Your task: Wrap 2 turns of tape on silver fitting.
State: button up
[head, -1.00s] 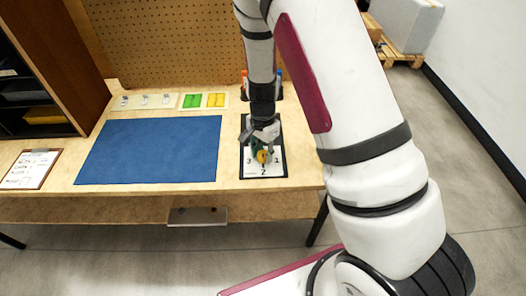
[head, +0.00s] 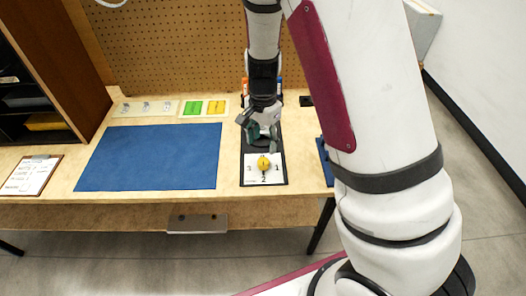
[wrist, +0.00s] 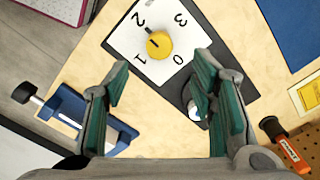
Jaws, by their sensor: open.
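My gripper (head: 262,138) is open and empty, above the far part of a dark board with a white numbered dial plate (head: 253,179). A yellow knob (head: 264,163) sits on the plate. In the wrist view the knob (wrist: 159,45) lies beyond my open fingertips (wrist: 162,75), apart from them, its dark mark towards the 2. A small pale cylinder (wrist: 194,111) on the board is partly hidden by the right finger; I cannot tell what it is. Small silvery pieces (head: 146,106) lie on a tray at the back left. I cannot pick out the silver fitting or tape surely.
A blue clamp-like device (wrist: 68,104) with a black handle stands left in the wrist view. An orange-handled tool (wrist: 292,152) is at lower right. A blue mat (head: 150,157) lies empty.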

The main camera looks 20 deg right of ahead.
jog(key=shift+r, duration=1.75)
jog(key=s+a+r+n+t+y, duration=0.1)
jog(key=s+r+n, duration=0.2)
jog(key=s+r, duration=0.4)
jog(key=s+r+n+t+y, duration=0.1)
jog(key=s+r+n, duration=0.25)
jog(key=r, duration=0.55)
jog(key=s+r+n+t+h, duration=0.1)
jog(key=s+r+n, duration=0.2)
jog(key=s, duration=0.4)
jog(key=s+d+r+n+t+h, duration=0.1)
jog(key=s+r+n, duration=0.2)
jog(key=s, duration=0.4)
jog(key=shift+s+d+p, duration=0.2)
jog(key=shift+s+p, duration=0.1)
jog(key=shift+s, duration=0.1)
